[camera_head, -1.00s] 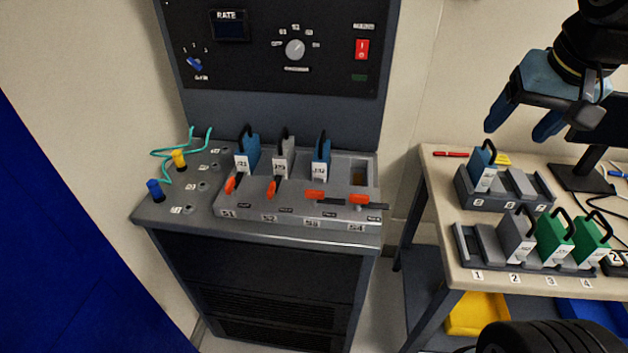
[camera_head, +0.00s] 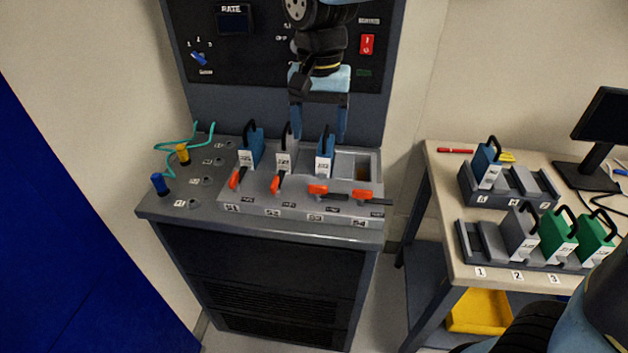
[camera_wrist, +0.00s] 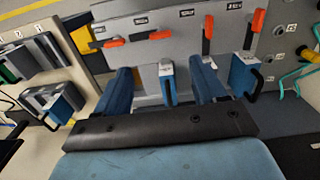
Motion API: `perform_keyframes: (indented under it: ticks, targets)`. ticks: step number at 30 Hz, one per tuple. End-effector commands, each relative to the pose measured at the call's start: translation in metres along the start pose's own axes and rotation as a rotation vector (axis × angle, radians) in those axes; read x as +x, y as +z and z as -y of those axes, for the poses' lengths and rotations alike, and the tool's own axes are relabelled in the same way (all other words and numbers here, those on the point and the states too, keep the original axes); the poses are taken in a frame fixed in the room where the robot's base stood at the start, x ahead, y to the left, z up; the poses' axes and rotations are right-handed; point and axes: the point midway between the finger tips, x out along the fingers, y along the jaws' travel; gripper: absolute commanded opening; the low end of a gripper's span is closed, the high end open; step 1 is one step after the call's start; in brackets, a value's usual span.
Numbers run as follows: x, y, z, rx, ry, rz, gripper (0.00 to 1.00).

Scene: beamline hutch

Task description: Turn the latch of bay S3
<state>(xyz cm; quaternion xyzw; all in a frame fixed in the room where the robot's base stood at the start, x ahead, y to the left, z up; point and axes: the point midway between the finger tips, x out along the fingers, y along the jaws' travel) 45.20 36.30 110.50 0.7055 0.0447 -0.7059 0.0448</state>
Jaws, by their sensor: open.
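The S3 latch (camera_head: 318,189) has an orange grip and lies crosswise on the source panel's front strip. It also shows in the wrist view (camera_wrist: 160,35). A blue module (camera_head: 325,160) with a black handle stands in bay S3 behind the latch. My gripper (camera_head: 319,130) is open and empty, hanging above and behind the S3 module. In the wrist view the blue fingers (camera_wrist: 161,68) stand apart, with the S3 module (camera_wrist: 168,82) showing between them. The gripper is apart from the latch.
The S1 latch (camera_head: 236,178) and S2 latch (camera_head: 277,184) point front to back; the S4 latch (camera_head: 362,195) lies crosswise. Modules stand in S1 (camera_head: 250,148) and S2 (camera_head: 283,158); bay S4 (camera_head: 364,167) is empty. A table with module racks (camera_head: 478,268) stands right.

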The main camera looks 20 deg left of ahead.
Motion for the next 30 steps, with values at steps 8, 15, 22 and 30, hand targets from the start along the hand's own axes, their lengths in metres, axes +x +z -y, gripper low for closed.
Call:
perform_keyframes:
  ticks: [8,15,22,30]
  targets:
    - [0.032,0.001,0.001,0.000,0.004,0.004,0.70]
    - [0.074,0.001,0.001,-0.001,0.003,0.003,0.70]
    - [0.112,0.001,0.001,0.000,0.003,0.003,0.70]
    - [0.135,0.001,0.001,-0.002,0.001,0.001,0.70]
